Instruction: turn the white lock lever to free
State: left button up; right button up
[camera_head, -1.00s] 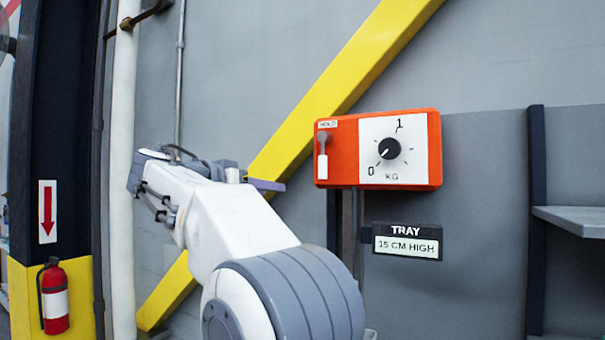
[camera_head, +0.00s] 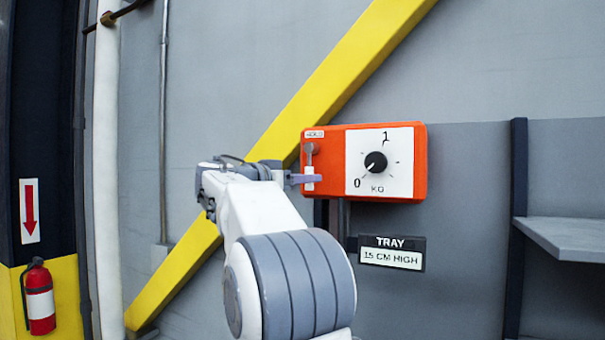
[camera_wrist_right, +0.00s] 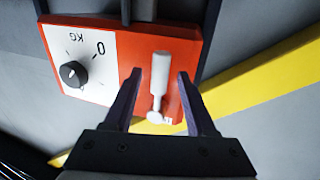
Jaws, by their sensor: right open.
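The white lock lever (camera_head: 309,178) is on the left end of the orange box (camera_head: 420,162), under a small label that reads HOLD in the earlier head view. It hangs straight down from its grey pivot. My right gripper (camera_head: 310,179) is at the lever in the head view and hides part of it. In the right wrist view the gripper (camera_wrist_right: 160,88) is open, with one finger on each side of the lever (camera_wrist_right: 160,72). Gaps show between the fingers and the lever. My left gripper is not in view.
The box carries a white dial plate with a black knob (camera_head: 375,162) right of the lever. A TRAY sign (camera_head: 392,252) hangs below. A grey shelf (camera_head: 570,236) is at right, a fire extinguisher (camera_head: 39,297) at left. A yellow beam (camera_head: 340,65) runs behind.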

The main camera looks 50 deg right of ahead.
grip_shut()
dwell(1.4)
